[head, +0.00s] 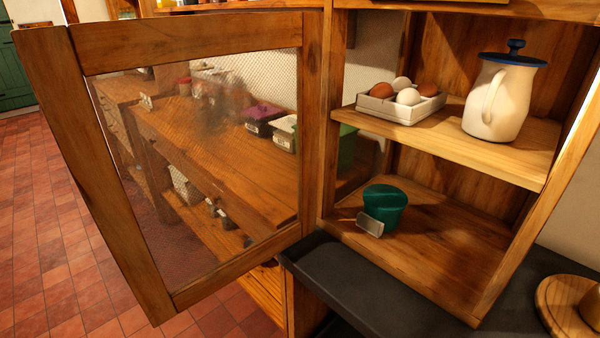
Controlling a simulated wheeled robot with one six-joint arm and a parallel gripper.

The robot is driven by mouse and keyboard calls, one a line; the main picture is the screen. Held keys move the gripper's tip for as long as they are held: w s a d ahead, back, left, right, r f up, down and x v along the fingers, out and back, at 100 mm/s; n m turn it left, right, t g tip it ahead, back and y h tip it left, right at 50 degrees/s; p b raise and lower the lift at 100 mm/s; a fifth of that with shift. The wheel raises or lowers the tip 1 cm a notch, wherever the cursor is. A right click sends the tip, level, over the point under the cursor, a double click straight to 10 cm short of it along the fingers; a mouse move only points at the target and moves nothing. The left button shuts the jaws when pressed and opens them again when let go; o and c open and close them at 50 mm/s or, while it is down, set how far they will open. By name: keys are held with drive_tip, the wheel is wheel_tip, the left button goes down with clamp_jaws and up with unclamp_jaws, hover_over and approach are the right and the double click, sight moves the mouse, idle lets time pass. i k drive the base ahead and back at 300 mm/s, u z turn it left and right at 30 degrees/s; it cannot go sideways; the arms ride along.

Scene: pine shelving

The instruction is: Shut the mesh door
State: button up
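The mesh door (110,190) has a wooden frame around a fine see-through mesh panel. It stands wide open, swung out to the left of the wooden cabinet (325,130). Its right edge meets the cabinet's left post, and its free edge is at the far left. The cabinet's front opening is uncovered. My gripper does not show in the head view. No handle can be made out on the door.
The upper shelf (450,140) holds an egg tray (385,108) and a cream jug (497,100) with a blue lid. A green tub (384,203) stands on the cabinet floor. A dark counter (365,290) lies below. Red tiled floor is clear at left.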

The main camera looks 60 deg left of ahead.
sight(55, 60)
drive_tip(key=z, duration=1.45)
drive_tip(key=k, duration=2.25)
drive_tip(key=u, duration=1.8)
drive_tip(key=k, duration=0.75)
drive_tip(key=u, duration=0.6)
drive_tip(key=i, duration=0.5)
drive_tip(key=u, duration=0.05)
